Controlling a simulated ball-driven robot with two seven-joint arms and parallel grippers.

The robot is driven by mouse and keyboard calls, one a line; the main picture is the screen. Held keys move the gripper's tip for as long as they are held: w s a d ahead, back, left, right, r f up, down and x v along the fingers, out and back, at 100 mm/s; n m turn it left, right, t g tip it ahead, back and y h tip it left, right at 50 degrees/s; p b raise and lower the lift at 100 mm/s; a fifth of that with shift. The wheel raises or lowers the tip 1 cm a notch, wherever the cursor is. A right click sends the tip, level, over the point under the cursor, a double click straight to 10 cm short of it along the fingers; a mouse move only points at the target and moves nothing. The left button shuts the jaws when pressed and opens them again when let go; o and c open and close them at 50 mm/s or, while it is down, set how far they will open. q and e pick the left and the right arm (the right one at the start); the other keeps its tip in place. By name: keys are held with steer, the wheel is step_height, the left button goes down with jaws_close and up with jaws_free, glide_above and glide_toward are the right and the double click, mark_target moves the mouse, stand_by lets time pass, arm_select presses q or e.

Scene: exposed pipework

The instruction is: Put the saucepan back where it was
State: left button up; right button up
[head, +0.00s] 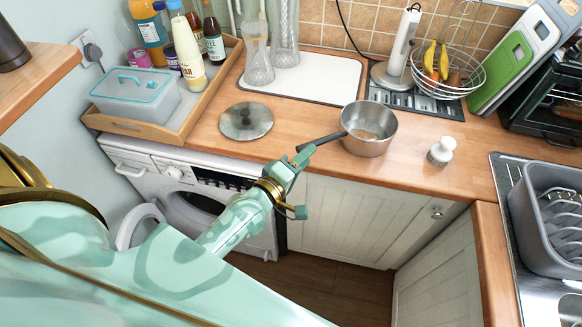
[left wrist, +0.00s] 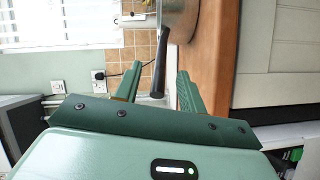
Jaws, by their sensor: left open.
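The steel saucepan (head: 368,129) stands upright on the wooden worktop, its dark handle pointing left toward the front edge. It also shows in the left wrist view (left wrist: 178,14), at the top. My left gripper (head: 304,154) is at the free end of the handle, over the worktop's front edge. In the left wrist view its two green fingers (left wrist: 160,74) are apart, with the handle end between or just ahead of them. I cannot tell whether they touch it. My right gripper is not in view.
A round lid (head: 246,121) lies left of the pan. A white-handled brush (head: 440,151) stands to its right. Behind are a white board (head: 300,78), a paper towel holder (head: 403,45) and a wire fruit basket (head: 448,75). Worktop around the pan is partly clear.

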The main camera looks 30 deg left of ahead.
arm_select(q)
steer(key=s, duration=0.6)
steer(key=s+a+f+m+g+y, duration=0.1)
steer(key=s+f+m+g, duration=0.4)
steer(key=f, duration=0.9)
steer(key=s+a+f+m+g, duration=0.1)
steer(key=s+f+m+g, duration=0.45)
steer(key=f, duration=0.85)
steer(key=s+a+f+m+g+y, duration=0.1)
steer(key=s+f, duration=0.5)
steer(key=s, duration=0.7)
steer(key=s+a+f+m+g+y, duration=0.1)
steer(key=s+f+m+g, duration=0.3)
steer(key=s, duration=0.8)
step_height(320, 180, down, 3)
steer(key=shift+s+a+r+m, duration=0.1)
steer(key=shift+s+a+m, duration=0.3)
steer(key=shift+m, duration=0.55)
steer(key=shift+w+g, duration=0.1)
steer(key=shift+g, duration=0.15)
